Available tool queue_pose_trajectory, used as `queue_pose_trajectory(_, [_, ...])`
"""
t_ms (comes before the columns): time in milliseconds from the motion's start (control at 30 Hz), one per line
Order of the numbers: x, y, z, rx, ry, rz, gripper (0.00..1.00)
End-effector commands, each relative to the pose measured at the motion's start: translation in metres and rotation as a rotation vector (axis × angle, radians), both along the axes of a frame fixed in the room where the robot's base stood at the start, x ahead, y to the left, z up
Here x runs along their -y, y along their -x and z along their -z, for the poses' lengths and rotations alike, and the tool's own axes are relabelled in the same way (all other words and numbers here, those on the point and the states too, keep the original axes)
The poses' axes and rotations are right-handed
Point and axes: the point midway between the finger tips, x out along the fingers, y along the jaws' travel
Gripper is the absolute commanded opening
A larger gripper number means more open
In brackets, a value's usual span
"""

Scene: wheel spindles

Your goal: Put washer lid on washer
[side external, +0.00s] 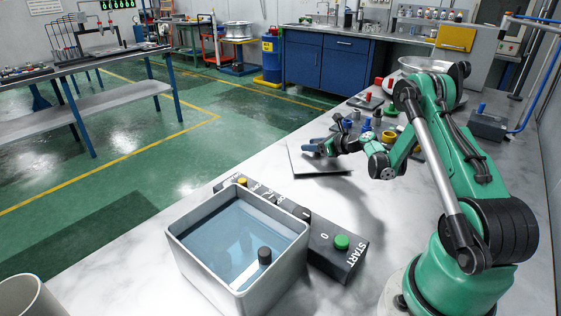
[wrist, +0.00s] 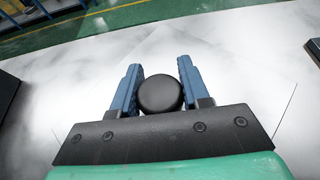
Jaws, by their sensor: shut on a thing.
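The washer (side external: 178,243) is an open grey square box in the front middle of the side view, with bluish liquid inside and a dark cylinder standing up in it. The washer lid (side external: 318,168) is a flat grey square plate beyond the washer, on or just above the table; I cannot tell which. My gripper (side external: 312,149) is over the lid, apart from the washer. In the wrist view my gripper (wrist: 160,88) has its blue fingers on both sides of the lid's round black knob (wrist: 160,95), shut on it.
A control panel (side external: 325,248) with a green START button stands against the washer's far and right sides. Several coloured parts (side external: 372,125) stand on the table behind the lid. White table (side external: 235,283) is bare along the front left, and a grey cylinder (side external: 22,298) is at the bottom left.

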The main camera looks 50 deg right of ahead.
Motion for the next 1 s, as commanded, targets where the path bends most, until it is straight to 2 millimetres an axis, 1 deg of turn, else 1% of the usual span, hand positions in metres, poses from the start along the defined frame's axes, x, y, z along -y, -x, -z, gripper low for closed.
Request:
queue_pose_trajectory(233, [0.000, 0.000, 0.003, 0.000, 0.000, 0.000, 0.00])
queue_pose_trajectory(267, [0.000, 0.000, 0.003, 0.000, 0.000, 0.000, 0.49])
queue_pose_trajectory(300, [0.000, 0.000, 0.003, 0.000, 0.000, 0.000, 0.61])
queue_pose_trajectory(333, [0.000, 0.000, 0.003, 0.000, 0.000, 0.000, 0.69])
queue_pose_trajectory(367, [0.000, 0.000, 0.003, 0.000, 0.000, 0.000, 0.72])
queue_pose_trajectory(633, [0.000, 0.000, 0.002, 0.000, 0.000, 0.000, 0.72])
queue_pose_trajectory(733, [0.000, 0.001, -0.002, 0.000, 0.000, 0.000, 0.72])
queue_pose_trajectory(867, [0.001, 0.020, -0.009, 0.000, -0.002, 0.004, 0.72])
queue_pose_trajectory(1000, [0.001, 0.051, -0.022, 0.000, -0.001, 0.006, 0.72])
